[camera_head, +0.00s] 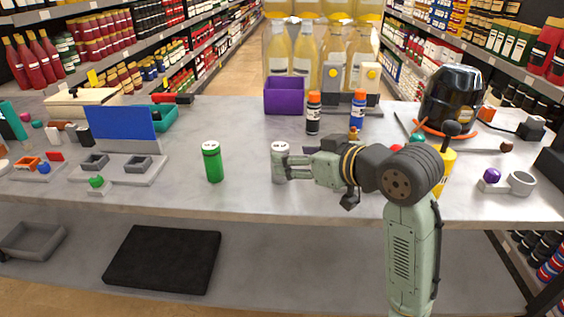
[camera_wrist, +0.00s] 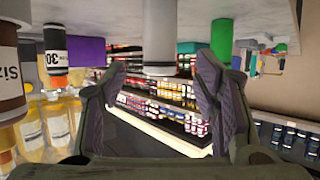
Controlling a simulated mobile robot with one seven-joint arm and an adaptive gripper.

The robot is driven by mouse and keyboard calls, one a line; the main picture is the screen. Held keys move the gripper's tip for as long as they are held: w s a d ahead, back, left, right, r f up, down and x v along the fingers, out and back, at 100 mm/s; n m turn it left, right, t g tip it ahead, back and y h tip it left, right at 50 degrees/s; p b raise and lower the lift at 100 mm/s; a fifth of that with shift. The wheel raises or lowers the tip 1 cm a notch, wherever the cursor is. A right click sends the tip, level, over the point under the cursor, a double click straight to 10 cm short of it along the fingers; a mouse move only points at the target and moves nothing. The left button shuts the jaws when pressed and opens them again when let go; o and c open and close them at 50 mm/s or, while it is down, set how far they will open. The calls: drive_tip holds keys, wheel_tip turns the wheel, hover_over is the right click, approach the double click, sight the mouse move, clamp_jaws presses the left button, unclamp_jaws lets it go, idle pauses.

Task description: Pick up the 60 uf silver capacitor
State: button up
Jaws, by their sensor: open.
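The silver capacitor (camera_head: 279,150) is a pale upright cylinder with dark marking on its top, near the middle of the table. My gripper (camera_head: 287,170) is at its right side, and its fingers partly hide the capacitor's lower part. In the wrist view, which is upside down, the capacitor (camera_wrist: 160,35) lies ahead, between the two spread fingers of my gripper (camera_wrist: 160,75). The gripper is open, with a visible gap on both sides of the capacitor. I cannot tell how far the fingers reach along it.
A green capacitor (camera_head: 213,164) stands to the left. Two orange-capped bottles (camera_head: 313,115) (camera_head: 357,112) and a purple box (camera_head: 285,97) stand behind. A grey fixture with a blue panel (camera_head: 122,122) is at left. The table (camera_head: 245,190) is clear between the two capacitors.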

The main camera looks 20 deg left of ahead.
sight(286, 152)
drive_tip(key=x, duration=0.1)
drive_tip(key=p+x, duration=0.1)
drive_tip(key=x, duration=0.3)
drive_tip(key=shift+a+r, duration=0.15)
drive_tip(key=shift+r, duration=0.25)
drive_tip(key=shift+w+a+f+p, duration=0.25)
drive_tip(key=shift+a+p, duration=0.05)
drive_tip(key=c, duration=1.3)
